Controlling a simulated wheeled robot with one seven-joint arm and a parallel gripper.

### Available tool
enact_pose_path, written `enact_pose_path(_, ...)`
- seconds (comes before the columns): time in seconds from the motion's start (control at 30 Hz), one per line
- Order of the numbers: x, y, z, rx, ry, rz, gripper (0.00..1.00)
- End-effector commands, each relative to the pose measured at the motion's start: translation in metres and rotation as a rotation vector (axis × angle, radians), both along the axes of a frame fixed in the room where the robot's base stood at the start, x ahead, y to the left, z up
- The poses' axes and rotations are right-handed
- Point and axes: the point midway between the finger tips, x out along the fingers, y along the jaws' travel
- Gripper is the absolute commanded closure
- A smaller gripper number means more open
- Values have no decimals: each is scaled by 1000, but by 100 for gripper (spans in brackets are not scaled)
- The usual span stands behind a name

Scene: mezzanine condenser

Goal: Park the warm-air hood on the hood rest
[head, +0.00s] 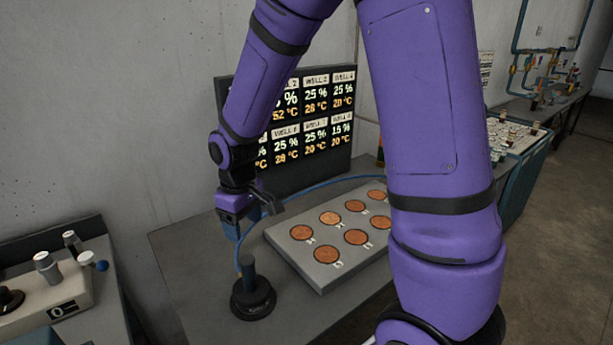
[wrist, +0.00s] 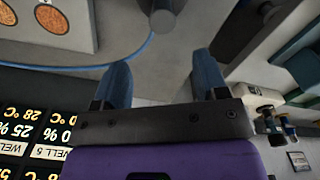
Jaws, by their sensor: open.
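The warm-air hood appears to be the dark round piece with an upright handle (head: 249,268) on the near part of the grey bench. The blue hose joins it. Dark lettering shows on its low front edge, too small to read. I cannot make out a separate hood rest; whether one lies under the dark round piece is hidden. My gripper (head: 248,224) is open and empty, above and slightly behind the handle, apart from it. In the wrist view, the two blue fingers (wrist: 162,80) are spread, and a grey cylinder end (wrist: 163,20), likely the handle, shows beyond them.
A grey plate with several copper wells (head: 328,272) lies right of the hood. A display board (head: 315,125) stands behind. The blue hose (head: 330,184) curves behind the plate. A control box (head: 50,285) sits at left. Bare bench shows left of the hood.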

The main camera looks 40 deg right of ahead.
Motion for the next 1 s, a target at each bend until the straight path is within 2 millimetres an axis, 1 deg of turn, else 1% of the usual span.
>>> enact_pose_path(0.03, -3, -3, 13, 0, -21, -14, 33)
enact_pose_path(0.17, -18, -13, 50, 0, -74, -66, 33)
enact_pose_path(0.2, -24, -16, 62, 1, -90, -83, 33)
enact_pose_path(0.27, -33, -21, 79, 3, -116, -109, 33)
enact_pose_path(0.4, -58, -31, 115, 11, -174, -170, 33)
enact_pose_path(0.5, -78, -38, 137, 20, -215, -213, 33)
enact_pose_path(0.57, -90, -42, 149, 27, -241, -241, 33)
enact_pose_path(0.7, -121, -50, 174, 45, -297, -300, 33)
enact_pose_path(0.8, -145, -55, 189, 60, -338, -340, 33)
enact_pose_path(1.0, -185, -62, 207, 92, -405, -408, 33)
